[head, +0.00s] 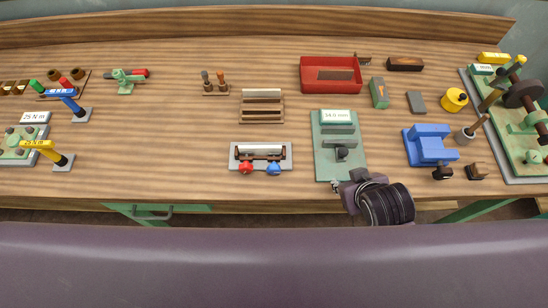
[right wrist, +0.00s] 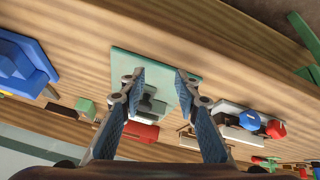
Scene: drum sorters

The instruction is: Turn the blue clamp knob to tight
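The blue clamp knob (head: 274,169) is on the front of a grey fixture (head: 234,158), beside a red knob (head: 246,168). The fixture holds a white bar (head: 262,148). In the right wrist view the blue knob (right wrist: 275,129) and the red knob (right wrist: 249,120) show at the right, outside the fingers. My right gripper (right wrist: 160,76) is open and empty, with its two fingers apart. In the head view it (head: 338,186) is at the front edge of the green plate, to the right of the blue knob and apart from it. My left gripper is not in view.
The green plate (head: 324,160) with a grey device and a "14.0 mm" label stands right of the fixture. A blue vise (head: 430,145) stands farther right. A wooden rack (head: 261,115) is behind the fixture.

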